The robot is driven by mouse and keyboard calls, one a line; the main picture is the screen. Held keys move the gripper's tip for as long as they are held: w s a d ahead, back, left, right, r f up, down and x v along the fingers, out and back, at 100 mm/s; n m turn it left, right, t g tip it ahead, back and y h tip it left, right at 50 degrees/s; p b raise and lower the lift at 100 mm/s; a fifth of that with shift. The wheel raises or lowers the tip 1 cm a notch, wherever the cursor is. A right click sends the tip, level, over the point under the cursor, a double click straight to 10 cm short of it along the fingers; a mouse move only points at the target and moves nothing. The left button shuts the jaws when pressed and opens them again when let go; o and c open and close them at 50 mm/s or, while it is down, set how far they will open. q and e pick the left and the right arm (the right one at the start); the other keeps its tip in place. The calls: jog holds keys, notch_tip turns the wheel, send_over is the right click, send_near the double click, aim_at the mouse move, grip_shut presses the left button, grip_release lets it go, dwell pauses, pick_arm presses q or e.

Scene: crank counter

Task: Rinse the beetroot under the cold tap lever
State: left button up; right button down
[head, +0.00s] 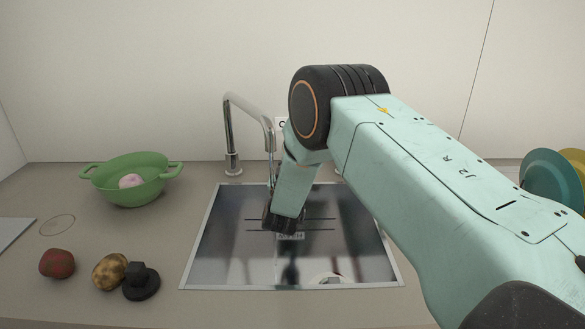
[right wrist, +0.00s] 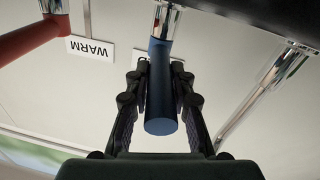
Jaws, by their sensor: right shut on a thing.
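In the right wrist view my right gripper (right wrist: 160,78) is shut on the blue lever (right wrist: 160,120), with a finger on each side of it. A white label behind the lever is mostly covered. In the head view my right arm hides the gripper and lever. A dark red round vegetable (head: 57,264), apparently the beetroot, lies on the counter at the left. The curved metal spout (head: 250,108) reaches over the sink (head: 225,270); I cannot tell whether water runs. My left gripper is not in view.
A red lever (right wrist: 25,38) is beside a WARM label (right wrist: 90,48). A green colander (head: 130,190) holds a pale pink item (head: 131,181). A brown potato (head: 109,271) sits beside a black knobbed object (head: 141,284). Plates (head: 548,178) stand at the right.

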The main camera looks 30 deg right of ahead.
jog(key=shift+w+a+r+m+g+h+b, duration=0.1)
jog(key=shift+w+a+m+g+h+b, duration=0.25)
jog(key=shift+m+g+h+b, duration=0.55)
jog(key=shift+w+a+f+m+g+h+b, duration=0.15)
jog(key=shift+w+m+g+h+b, duration=0.25)
jog(key=shift+m+g+h+b, duration=0.45)
jog(key=shift+w+a+r+m+g+h+b, duration=0.15)
jog(key=shift+w+a+m+g+h+b, duration=0.25)
jog(key=shift+m+g+h+b, duration=0.45)
jog(key=shift+r, duration=0.1)
jog(key=c, duration=1.5)
grip_release()
jog(key=shift+d, duration=0.1)
jog(key=o, duration=0.3)
jog(key=shift+f, duration=0.2)
jog(key=shift+o, duration=0.3)
jog(key=shift+n, duration=0.3)
jog(key=v, duration=1.2)
jog(key=shift+r, duration=0.3)
